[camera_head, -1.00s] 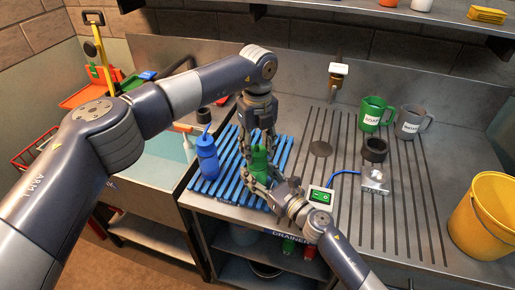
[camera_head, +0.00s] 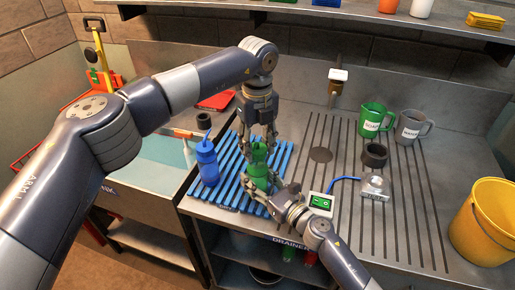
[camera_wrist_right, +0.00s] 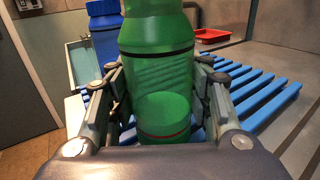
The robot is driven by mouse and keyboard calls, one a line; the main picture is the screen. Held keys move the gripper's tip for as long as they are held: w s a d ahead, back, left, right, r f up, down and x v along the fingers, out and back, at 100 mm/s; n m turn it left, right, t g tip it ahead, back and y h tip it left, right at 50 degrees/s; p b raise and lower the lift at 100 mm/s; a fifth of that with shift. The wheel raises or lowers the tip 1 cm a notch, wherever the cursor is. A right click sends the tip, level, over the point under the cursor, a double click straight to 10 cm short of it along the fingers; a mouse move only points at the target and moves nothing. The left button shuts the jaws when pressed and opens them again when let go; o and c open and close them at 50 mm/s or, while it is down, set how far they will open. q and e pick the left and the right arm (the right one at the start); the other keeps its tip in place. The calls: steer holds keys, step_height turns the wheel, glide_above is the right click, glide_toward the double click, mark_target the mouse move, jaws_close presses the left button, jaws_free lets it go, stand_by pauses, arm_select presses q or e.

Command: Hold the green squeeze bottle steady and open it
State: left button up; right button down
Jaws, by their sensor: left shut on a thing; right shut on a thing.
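The green squeeze bottle (camera_head: 258,172) stands upright at the blue slatted rack (camera_head: 229,190). In the right wrist view the translucent green bottle (camera_wrist_right: 158,75) fills the middle, with its top cut off by the frame edge. My right gripper (camera_head: 266,189) is shut around the bottle's body from the front right, one finger on each side in its wrist view (camera_wrist_right: 160,95). My left gripper (camera_head: 262,143) points down from above, its fingers closed on the bottle's top end. The fingers hide most of that top, so I cannot tell whether the cap is loose.
A blue bottle (camera_head: 207,163) stands on the rack just left of the green one. A small device with a green screen (camera_head: 321,203) is to the right. A black ring-like cup (camera_head: 374,155), two mugs and a yellow bucket (camera_head: 485,222) stand further right.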

arm_select(q)
step_height(320, 180, up, 3)
steer(key=shift+f, duration=0.2)
arm_select(e)
steer(key=c, duration=0.7)
jaws_free()
steer(key=shift+c, duration=0.2)
steer(key=shift+s+d, duration=0.1)
